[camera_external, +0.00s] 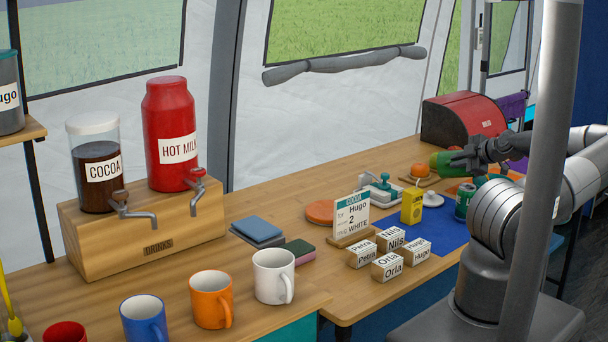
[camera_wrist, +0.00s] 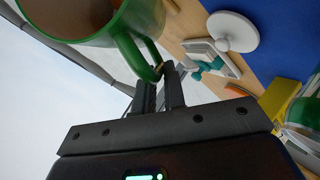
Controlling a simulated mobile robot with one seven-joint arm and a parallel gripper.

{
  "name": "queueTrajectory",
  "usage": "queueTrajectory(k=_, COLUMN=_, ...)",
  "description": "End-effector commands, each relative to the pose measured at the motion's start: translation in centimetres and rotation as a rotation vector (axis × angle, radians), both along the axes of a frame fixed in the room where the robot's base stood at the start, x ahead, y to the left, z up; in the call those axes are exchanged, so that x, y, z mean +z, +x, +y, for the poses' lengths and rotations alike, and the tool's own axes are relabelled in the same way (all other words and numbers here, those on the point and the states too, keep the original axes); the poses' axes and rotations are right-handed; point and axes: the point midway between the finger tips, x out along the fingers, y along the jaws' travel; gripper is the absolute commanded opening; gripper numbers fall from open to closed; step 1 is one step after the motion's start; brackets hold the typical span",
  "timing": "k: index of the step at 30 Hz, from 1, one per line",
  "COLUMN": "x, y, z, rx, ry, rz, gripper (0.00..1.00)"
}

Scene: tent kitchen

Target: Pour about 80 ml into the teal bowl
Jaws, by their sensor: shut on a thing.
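My gripper (camera_external: 468,158) is shut on the handle of a green mug (camera_external: 446,164), held above the far right part of the table. In the wrist view the mug (camera_wrist: 128,25) shows at the upper left, with brown contents inside and my fingers (camera_wrist: 160,88) at its handle. The mug looks tilted in the outside view; I cannot tell whether anything flows from it. A teal rounded thing (camera_external: 482,181), perhaps the teal bowl, shows partly below my gripper, mostly hidden by my arm.
A red bread box (camera_external: 462,118) is behind. Name blocks (camera_external: 388,265), a sign (camera_external: 350,217) and several mugs (camera_external: 211,299) are towards the front left.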

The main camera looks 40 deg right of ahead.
Motion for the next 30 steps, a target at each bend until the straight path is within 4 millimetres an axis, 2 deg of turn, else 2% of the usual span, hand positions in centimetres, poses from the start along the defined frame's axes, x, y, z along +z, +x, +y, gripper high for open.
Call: queueTrajectory(k=30, x=0.73, y=0.02, z=-0.37, rx=0.011, ry=0.046, rz=-0.017, gripper=0.00)
